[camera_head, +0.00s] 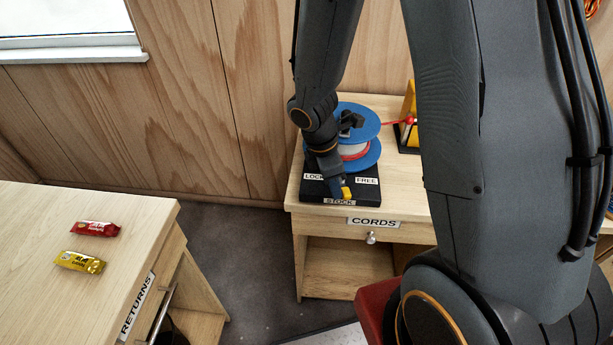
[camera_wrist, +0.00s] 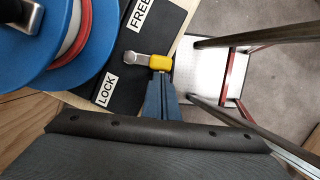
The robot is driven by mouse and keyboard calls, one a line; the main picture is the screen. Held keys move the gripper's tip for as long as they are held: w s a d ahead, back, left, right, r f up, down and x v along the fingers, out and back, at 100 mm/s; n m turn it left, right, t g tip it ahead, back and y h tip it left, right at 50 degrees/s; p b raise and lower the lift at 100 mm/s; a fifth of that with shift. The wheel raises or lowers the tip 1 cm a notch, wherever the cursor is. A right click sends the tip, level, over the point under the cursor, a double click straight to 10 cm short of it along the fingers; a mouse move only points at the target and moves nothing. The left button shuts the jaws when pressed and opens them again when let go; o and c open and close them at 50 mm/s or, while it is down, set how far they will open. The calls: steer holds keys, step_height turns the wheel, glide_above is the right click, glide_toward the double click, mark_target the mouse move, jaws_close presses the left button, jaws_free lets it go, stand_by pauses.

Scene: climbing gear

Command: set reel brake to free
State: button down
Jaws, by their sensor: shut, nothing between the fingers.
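The blue reel (camera_head: 362,118) with pale and red cord stands on a black base (camera_head: 312,190) marked LOCK at left and FREE at right. In the wrist view the reel (camera_wrist: 55,50) is at upper left. The brake lever (camera_wrist: 137,57) is a short metal arm with a yellow knob (camera_wrist: 160,62). It points toward the base's front edge, roughly between LOCK (camera_wrist: 106,90) and FREE (camera_wrist: 140,15). The knob also shows in the head view (camera_head: 347,193). My gripper (camera_wrist: 160,82) is shut and empty, its tips right beside the knob on the LOCK side; contact is unclear.
The base sits on a wooden desk labelled CORDS (camera_head: 373,221), with a drawer knob below. A yellow item (camera_head: 409,105) stands further right. A RETURNS table (camera_head: 40,220) with two wrapped bars is at left. A red-framed step (camera_wrist: 235,75) stands below the desk front.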

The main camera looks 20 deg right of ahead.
steer(key=n, duration=0.1)
steer(key=d+n, duration=0.1)
steer(key=shift+s+d+n, duration=0.15)
steer(key=shift+s+n, duration=0.15)
steer(key=shift+w, duration=0.15)
steer(key=shift+w+p, duration=0.5)
steer(key=shift+w, duration=0.2)
steer(key=shift+s+a, duration=0.1)
steer(key=shift+a, duration=0.3)
steer(key=s+a+r, duration=0.1)
steer(key=a+r, duration=0.4)
steer(key=r, duration=0.4)
steer(key=shift+s+a+r, duration=0.15)
steer(key=shift+s+r, duration=0.1)
steer(key=shift+r, duration=0.1)
